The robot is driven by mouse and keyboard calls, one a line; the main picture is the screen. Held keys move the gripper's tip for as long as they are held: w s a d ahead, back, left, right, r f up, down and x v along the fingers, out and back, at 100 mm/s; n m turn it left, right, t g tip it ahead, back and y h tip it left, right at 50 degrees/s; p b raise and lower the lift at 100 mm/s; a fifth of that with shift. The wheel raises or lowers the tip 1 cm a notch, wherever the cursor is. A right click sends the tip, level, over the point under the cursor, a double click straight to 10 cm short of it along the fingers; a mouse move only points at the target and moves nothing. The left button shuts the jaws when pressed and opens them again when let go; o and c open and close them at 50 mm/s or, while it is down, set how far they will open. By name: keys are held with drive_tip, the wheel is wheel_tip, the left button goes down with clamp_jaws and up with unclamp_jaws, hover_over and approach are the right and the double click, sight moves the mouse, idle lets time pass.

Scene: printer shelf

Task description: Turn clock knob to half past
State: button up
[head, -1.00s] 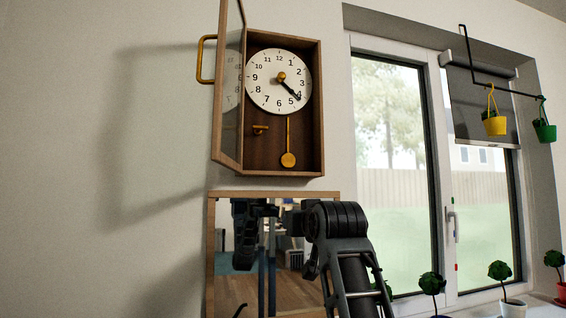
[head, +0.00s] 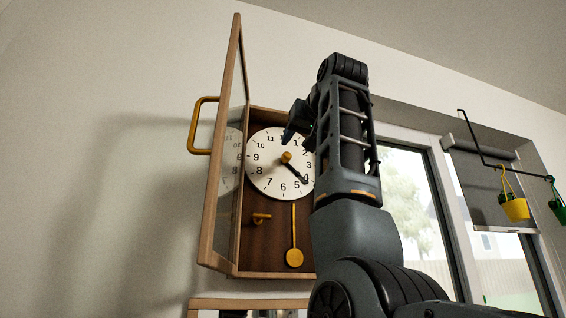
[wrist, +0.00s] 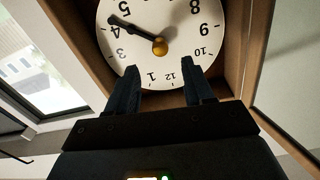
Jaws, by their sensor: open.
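The wall clock has a round white face (head: 262,172) in a wooden case with its glass door (head: 228,150) swung open to the left. A gold knob (head: 286,157) sits at the face's centre; in the wrist view, where the dial appears upside down, the knob (wrist: 160,46) is near the top middle. A black hand (wrist: 133,28) points between 4 and 5. My gripper (wrist: 160,64) is open and empty, its fingers on either side of the 12, just short of the knob. In the head view my gripper (head: 290,136) is at the upper dial.
A gold door handle (head: 195,125) sticks out on the left. A gold pendulum (head: 294,257) and a small gold key-like piece (head: 261,218) are in the lower case.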

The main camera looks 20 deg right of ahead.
sight(288, 155)
drive_tip(key=w+p, duration=0.1)
drive_tip(key=w, duration=0.2)
drive_tip(key=w+p, duration=0.2)
drive_tip(key=w, duration=0.1)
drive_tip(key=shift+w+r, duration=0.2)
drive_tip(key=shift+w, duration=0.05)
drive_tip(key=shift+w+f, duration=0.15)
drive_tip(key=shift+w, duration=0.5)
drive_tip(key=shift+c, duration=0.5)
clamp_jaws()
